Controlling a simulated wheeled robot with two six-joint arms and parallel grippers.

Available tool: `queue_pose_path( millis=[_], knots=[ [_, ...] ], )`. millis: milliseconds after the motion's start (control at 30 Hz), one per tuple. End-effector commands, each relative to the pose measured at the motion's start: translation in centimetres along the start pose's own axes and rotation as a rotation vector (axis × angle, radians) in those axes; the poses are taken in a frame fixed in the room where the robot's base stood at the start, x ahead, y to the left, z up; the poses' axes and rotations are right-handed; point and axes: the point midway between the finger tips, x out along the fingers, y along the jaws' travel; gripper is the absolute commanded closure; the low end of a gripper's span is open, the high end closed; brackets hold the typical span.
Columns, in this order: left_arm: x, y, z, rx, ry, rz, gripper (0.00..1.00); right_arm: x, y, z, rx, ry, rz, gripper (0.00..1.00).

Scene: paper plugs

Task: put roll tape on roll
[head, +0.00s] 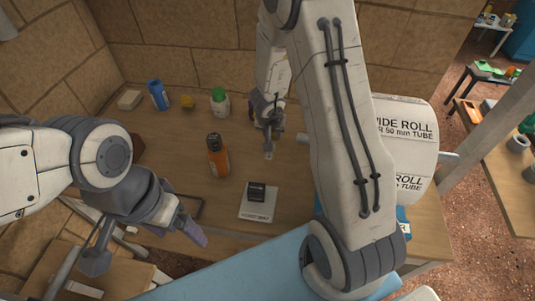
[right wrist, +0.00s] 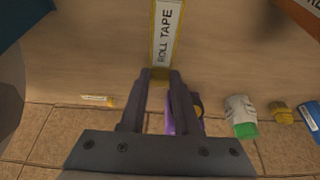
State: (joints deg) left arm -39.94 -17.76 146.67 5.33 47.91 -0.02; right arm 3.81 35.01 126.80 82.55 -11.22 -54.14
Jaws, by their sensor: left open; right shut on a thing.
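The white roll (head: 405,115) stands at the right of the table, lettered "WIDE ROLL" and "50 mm TUBE"; my right arm covers its left part. My right gripper (head: 268,145) is over the back middle of the table, away from the roll. In the right wrist view its fingers (right wrist: 161,78) are shut on the near end of the roll tape (right wrist: 166,35), a narrow white strip with yellow edges and "ROLL TAPE" lettering. The tape is too small to make out clearly in the head view. My left gripper (head: 185,232) is open and empty at the table's front left.
An orange bottle (head: 218,156) and a black item on a white labelled card (head: 258,203) are mid-table. A blue can (head: 158,95), a yellow item (head: 187,102) and a green-capped white bottle (head: 220,101) stand along the back. Brick walls close the back and left.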

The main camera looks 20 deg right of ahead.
Motion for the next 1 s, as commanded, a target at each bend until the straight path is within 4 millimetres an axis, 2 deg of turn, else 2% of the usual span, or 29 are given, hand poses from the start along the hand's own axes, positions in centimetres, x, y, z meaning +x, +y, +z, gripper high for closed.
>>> queue_pose_path(
  millis=[33, 267, 500, 933, 967, 1000],
  knots=[
    [1.8, -0.1, 0.1, 0.0, 0.0, 0.0, 0.15, 1.7, 0.0, 0.7, 0.001, 0.0, 0.0, 1.0],
    [3.1, -0.2, 0.2, 0.0, 0.0, 0.0, 0.15, 3.1, 0.0, 1.3, 0.0, 0.0, 0.0, 1.0],
    [6.0, -0.4, 0.3, 0.0, 0.0, 0.0, 0.15, 5.9, 0.0, 2.5, -0.001, 0.0, 0.0, 1.0],
    [6.2, -0.5, 0.3, 0.0, 0.0, 0.0, 0.15, 6.3, 0.0, 2.6, 0.001, 0.0, 0.0, 1.0],
    [6.1, -0.4, 0.3, 0.0, 0.0, 0.0, 0.15, 6.2, 0.0, 2.5, 0.001, 0.0, 0.0, 0.62],
    [6.0, -0.4, 0.3, 0.0, 0.0, 0.0, 0.15, 6.1, 0.0, 2.5, 0.001, 0.0, 0.0, 0.46]
  ],
)
